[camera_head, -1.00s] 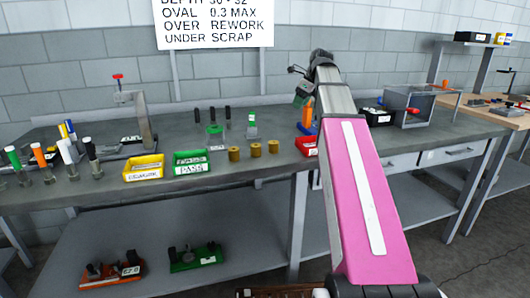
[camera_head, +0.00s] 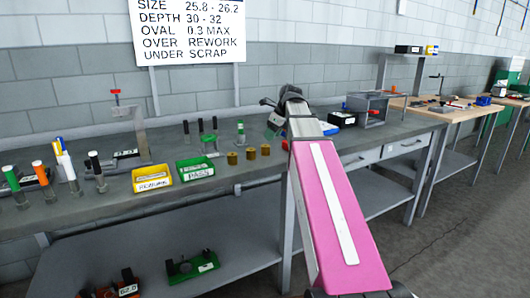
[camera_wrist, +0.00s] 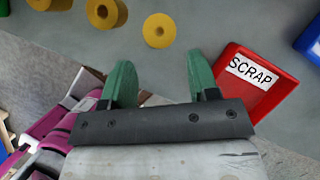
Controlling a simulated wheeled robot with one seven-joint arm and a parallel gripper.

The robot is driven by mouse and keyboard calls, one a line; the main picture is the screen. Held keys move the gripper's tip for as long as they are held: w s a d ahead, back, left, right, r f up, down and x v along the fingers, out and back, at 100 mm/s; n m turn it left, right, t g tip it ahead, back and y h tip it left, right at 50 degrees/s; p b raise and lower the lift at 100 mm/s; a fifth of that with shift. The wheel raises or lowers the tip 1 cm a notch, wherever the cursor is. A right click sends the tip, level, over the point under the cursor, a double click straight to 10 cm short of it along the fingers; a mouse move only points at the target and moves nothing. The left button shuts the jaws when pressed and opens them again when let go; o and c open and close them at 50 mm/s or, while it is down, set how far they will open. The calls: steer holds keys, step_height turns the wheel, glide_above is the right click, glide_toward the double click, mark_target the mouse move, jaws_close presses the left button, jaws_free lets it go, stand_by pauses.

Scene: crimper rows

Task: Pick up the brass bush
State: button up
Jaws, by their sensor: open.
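Three short brass bushes, ring-shaped with a hole through each, stand in a slanting row on the grey bench. In the head view they are the left bush (camera_head: 232,158), the middle bush (camera_head: 250,153) and the right bush (camera_head: 265,151), left of my arm. In the wrist view one bush (camera_wrist: 159,30) lies just beyond my fingertips, another (camera_wrist: 106,13) is farther left, and the third (camera_wrist: 50,4) is cut by the top edge. My gripper (camera_wrist: 161,66) has green fingers spread apart with nothing between them. It also shows small in the head view (camera_head: 275,122), partly hidden by my arm.
A red SCRAP bin (camera_wrist: 255,80) is close right of my gripper; a blue item (camera_wrist: 312,40) is beyond it. Green PASS bin (camera_head: 195,168) and yellow REWORK bin (camera_head: 152,178) stand left of the bushes. Upright dark-handled gauges (camera_head: 200,130) stand behind the bushes.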

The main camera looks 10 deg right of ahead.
mark_target(266, 147)
steer(key=shift+x, duration=3.8)
steer(key=shift+w+a+r, duration=0.15)
steer(key=c, duration=0.9)
steer(key=shift+o, duration=0.2)
